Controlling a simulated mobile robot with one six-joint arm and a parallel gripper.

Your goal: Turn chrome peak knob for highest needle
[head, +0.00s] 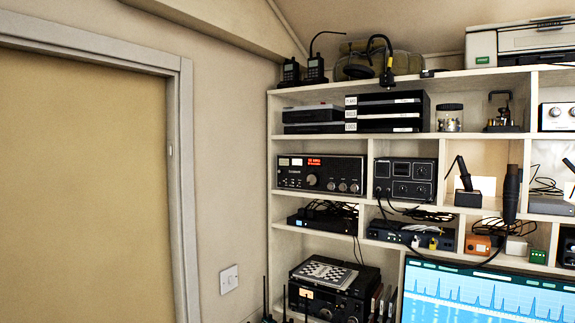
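My gripper is not in view. I cannot tell which knob is the chrome peak knob; no label is readable. A black radio (320,173) with a red lit display, a large round knob (312,180) and several small pale knobs sits in the left middle cubby. A black unit (405,180) with small dials stands right of it. A pale box (557,116) with silvery knobs is cut by the right edge. A lower black radio (340,303) has a small lit amber window (306,293), perhaps a meter. No needle can be made out.
White cubby shelves (270,200) fill the right. A black microphone (511,195) hangs before them, above a lit monitor (485,297). A chessboard (325,272) lies on the lower radio. Antennas (266,300) stand near the bottom. A tan door (85,190) is at left.

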